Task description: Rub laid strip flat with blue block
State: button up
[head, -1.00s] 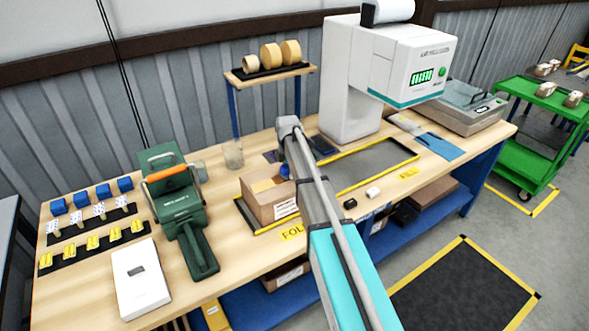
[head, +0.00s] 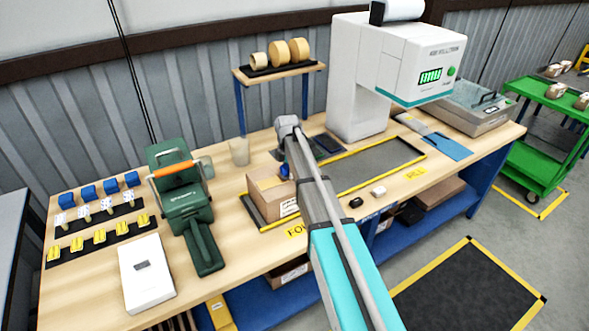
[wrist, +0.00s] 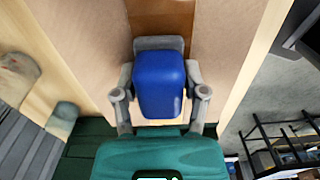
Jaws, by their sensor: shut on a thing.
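My gripper (wrist: 160,92) is shut on the blue block (wrist: 158,82), which sits between its fingers in the wrist view. Beyond the block, a darker brown strip (wrist: 161,20) runs along the middle of the carton's top (wrist: 225,45). The block lies over the strip's line and hides the part beneath it; whether it touches cannot be told. In the head view the carton (head: 264,205) stands on the bench, a small blue part of the block (head: 285,170) shows at its top, and my arm hides most of the gripper.
A green tape dispenser (head: 190,205) with an orange handle stands left of the carton. A white flat box (head: 147,272) lies in front. A yellow-edged grey mat (head: 375,165) and a white machine (head: 360,100) are to the right. A clear cup (head: 239,151) stands behind.

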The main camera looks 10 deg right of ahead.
aim_at(264, 184)
jog(key=shift+s+a, duration=0.15)
jog(key=shift+a, duration=0.3)
jog(key=shift+a, duration=0.1)
jog(key=shift+s+a, duration=0.2)
jog(key=shift+a, duration=0.45)
jog(key=shift+s+a, duration=0.2)
jog(key=shift+a, duration=0.45)
jog(key=shift+s+a, duration=0.2)
jog(key=shift+a, duration=0.5)
jog(key=shift+s+a, duration=0.2)
jog(key=shift+a, duration=0.5)
jog(key=shift+a, duration=0.1)
jog(key=shift+s+a, duration=0.2)
jog(key=shift+a, duration=0.45)
jog(key=shift+s+a, duration=0.2)
jog(key=shift+a, duration=0.45)
jog(key=shift+r, duration=0.15)
notch_tip(264, 184, up, 7)
jog(key=p, duration=0.7)
